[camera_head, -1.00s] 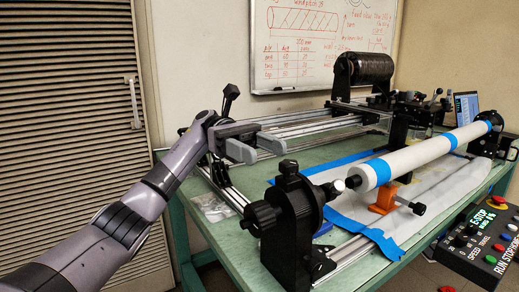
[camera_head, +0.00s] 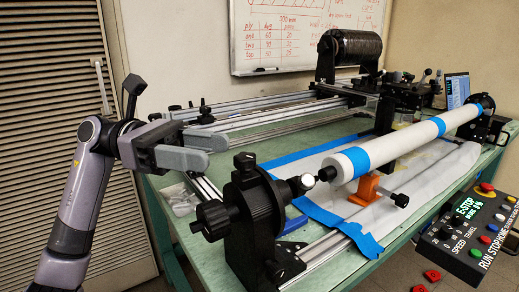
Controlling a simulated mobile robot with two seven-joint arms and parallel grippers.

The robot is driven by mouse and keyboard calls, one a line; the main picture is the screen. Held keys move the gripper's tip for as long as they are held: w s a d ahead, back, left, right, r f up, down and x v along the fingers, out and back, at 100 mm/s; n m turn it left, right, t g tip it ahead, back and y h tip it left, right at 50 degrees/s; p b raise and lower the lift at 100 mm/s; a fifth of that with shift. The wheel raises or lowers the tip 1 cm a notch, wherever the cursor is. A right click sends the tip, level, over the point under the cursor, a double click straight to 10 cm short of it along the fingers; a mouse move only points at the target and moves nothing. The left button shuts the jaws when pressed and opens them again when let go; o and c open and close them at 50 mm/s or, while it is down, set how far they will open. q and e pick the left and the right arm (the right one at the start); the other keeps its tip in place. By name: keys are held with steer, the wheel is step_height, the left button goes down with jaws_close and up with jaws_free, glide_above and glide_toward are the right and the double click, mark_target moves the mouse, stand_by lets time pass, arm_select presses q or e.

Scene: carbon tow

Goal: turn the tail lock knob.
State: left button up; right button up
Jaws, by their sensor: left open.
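The black tailstock (camera_head: 255,215) stands at the near end of the table's rail. It has a small dark knob (camera_head: 244,160) on top and a larger ribbed knob (camera_head: 211,219) on its left side; I cannot tell which is the tail lock knob. My left gripper (camera_head: 216,150) is open and empty, its two grey fingers pointing right, just left of the top knob and above the side knob. It appears apart from both. The white tube (camera_head: 400,145) with blue bands lies to the right, its near end by the tailstock spindle. My right gripper is out of view.
An orange support (camera_head: 365,190) with a black knob (camera_head: 400,200) stands under the tube. The control box (camera_head: 470,232) is at the lower right. Metal rails (camera_head: 260,115) and a dark spool (camera_head: 357,60) are behind. Blue tape and white film cover the table's middle.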

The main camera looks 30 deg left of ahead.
mark_target(247, 156)
arm_select(q)
steer(key=shift+t, duration=0.3)
steer(key=shift+s+p+x, duration=0.15)
steer(key=shift+p+x, duration=0.15)
steer(key=shift+x, duration=1.5)
steer(key=shift+s+p+x, duration=0.15)
steer(key=shift+p+x, duration=0.15)
steer(key=shift+x, duration=1.5)
steer(key=shift+f, duration=0.1)
steer(key=c, duration=1)
